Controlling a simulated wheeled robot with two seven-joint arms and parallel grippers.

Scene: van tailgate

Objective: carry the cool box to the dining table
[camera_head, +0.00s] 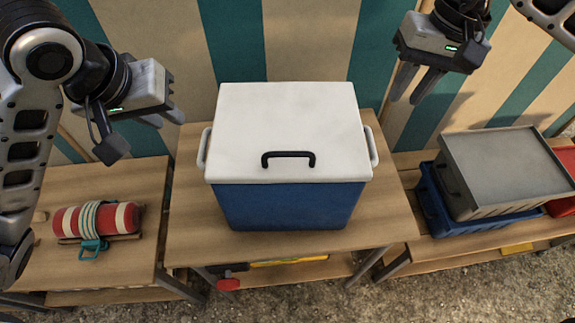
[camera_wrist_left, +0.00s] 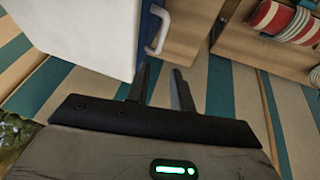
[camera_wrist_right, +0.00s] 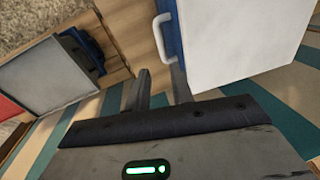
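The cool box (camera_head: 290,204) has a blue body, a white lid (camera_head: 288,120) with a dark handle, and a white side handle at each end. It stands upright on a wooden table in the head view. My left gripper (camera_head: 178,118) is open and empty, left of the box and above its left handle (camera_head: 204,148). In the left wrist view that handle (camera_wrist_left: 158,30) lies just beyond the fingertips. My right gripper (camera_head: 408,88) is open and empty, up and right of the box. In the right wrist view the right handle (camera_wrist_right: 161,36) lies beyond its fingertips. No dining table is identifiable.
A red-and-cream striped roll (camera_head: 97,219) with a teal buckle lies on the left table. Grey (camera_head: 508,170) and blue (camera_head: 443,208) crates stand on the right table, with something red beside them. A striped wall closes the back. Gravel ground shows in front.

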